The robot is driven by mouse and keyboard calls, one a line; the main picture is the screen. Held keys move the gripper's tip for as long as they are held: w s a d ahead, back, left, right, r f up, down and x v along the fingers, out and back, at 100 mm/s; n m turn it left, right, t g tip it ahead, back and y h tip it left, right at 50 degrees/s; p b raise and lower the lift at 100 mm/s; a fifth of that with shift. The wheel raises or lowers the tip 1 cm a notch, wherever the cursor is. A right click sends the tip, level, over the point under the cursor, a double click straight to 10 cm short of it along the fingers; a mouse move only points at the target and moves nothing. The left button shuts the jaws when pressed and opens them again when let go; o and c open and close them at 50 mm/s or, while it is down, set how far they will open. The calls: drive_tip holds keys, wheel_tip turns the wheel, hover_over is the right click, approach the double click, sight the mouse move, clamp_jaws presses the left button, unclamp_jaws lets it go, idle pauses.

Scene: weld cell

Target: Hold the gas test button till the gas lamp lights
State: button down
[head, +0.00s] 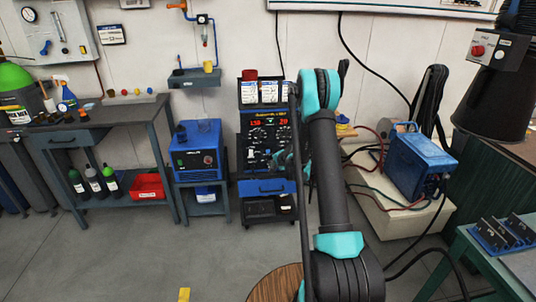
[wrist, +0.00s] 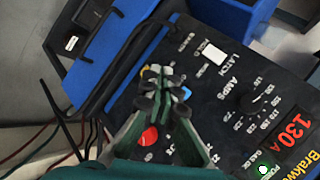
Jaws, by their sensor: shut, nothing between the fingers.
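The welding machine (head: 265,187) has a black front panel with red digits. A small blue part (wrist: 187,92) shows beside the fingertips. I cannot tell if it is the gas test button, or whether the fingers touch anything. A red round part (wrist: 149,136) shows between the finger links. No lit gas lamp can be made out.
A blue unit (head: 197,150) on a stand is left of the machine. Another blue box (head: 420,163) with cables sits on a pale block at right. The floor (head: 130,255) in front is mostly clear.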

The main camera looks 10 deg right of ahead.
sight(269, 153)
drive_tip(key=shift+w, duration=0.1)
drive_tip(key=shift+w, duration=4.3)
drive_tip(key=shift+w, duration=0.15)
drive_tip(key=shift+w, duration=0.3)
drive_tip(key=shift+w, duration=0.45)
drive_tip(key=shift+s, duration=0.15)
idle(0.5)
drive_tip(key=shift+s, duration=0.75)
drive_tip(key=shift+s, duration=2.5)
